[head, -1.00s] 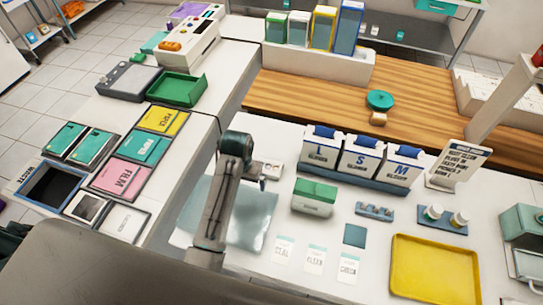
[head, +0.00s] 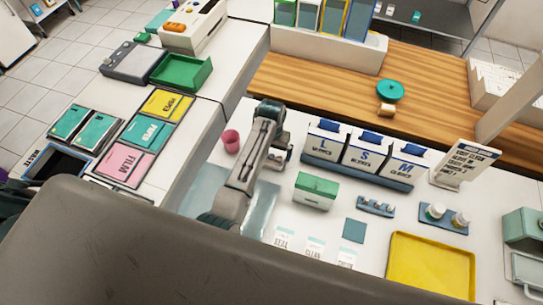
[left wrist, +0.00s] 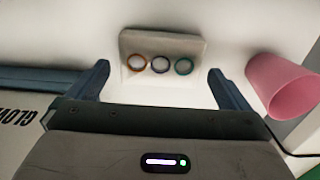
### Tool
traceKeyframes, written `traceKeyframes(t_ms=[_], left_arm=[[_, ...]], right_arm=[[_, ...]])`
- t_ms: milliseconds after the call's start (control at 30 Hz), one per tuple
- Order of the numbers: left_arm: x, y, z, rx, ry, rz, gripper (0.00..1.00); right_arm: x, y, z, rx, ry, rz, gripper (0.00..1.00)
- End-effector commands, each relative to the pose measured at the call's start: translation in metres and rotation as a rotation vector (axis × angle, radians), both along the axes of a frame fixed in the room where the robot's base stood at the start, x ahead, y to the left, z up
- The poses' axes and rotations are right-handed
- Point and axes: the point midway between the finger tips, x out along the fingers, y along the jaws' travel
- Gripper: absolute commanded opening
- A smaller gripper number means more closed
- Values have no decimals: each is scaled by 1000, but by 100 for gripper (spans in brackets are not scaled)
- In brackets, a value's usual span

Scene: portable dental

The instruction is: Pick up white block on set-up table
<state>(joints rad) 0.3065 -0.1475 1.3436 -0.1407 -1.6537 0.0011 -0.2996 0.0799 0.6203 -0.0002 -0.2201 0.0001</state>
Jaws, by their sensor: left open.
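A white block (left wrist: 161,52) with three coloured rings on it, orange, dark purple and teal, lies on the white table in the left wrist view. My left gripper (left wrist: 158,78) is open, with one finger toward each side of the block. The block is just ahead of the fingertips, and no contact shows. In the head view my left gripper (head: 280,153) is low over the white table (head: 300,232), and I cannot make out the block there. My right gripper is not in view.
A pink cup (head: 231,141) stands beside my left gripper and close to it in the left wrist view (left wrist: 284,84). Glove boxes (head: 370,150) stand to the right. A green-topped box (head: 316,190) and a yellow tray (head: 430,262) lie nearer.

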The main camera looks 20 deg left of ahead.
Motion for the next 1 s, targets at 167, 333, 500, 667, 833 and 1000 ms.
traceKeyframes(t_ms=[167,333,500,667,833,1000], left_arm=[[1,0,-20,0,2,0,100],[1,0,-31,0,-1,0,100],[1,0,-32,0,-2,0,100],[1,0,-32,0,-2,0,74],[2,0,-31,0,-2,0,61],[2,0,-30,0,-3,0,61]], right_arm=[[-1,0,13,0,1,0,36],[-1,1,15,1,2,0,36],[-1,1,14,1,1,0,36],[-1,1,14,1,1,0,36],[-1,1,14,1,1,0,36],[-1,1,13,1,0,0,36]])
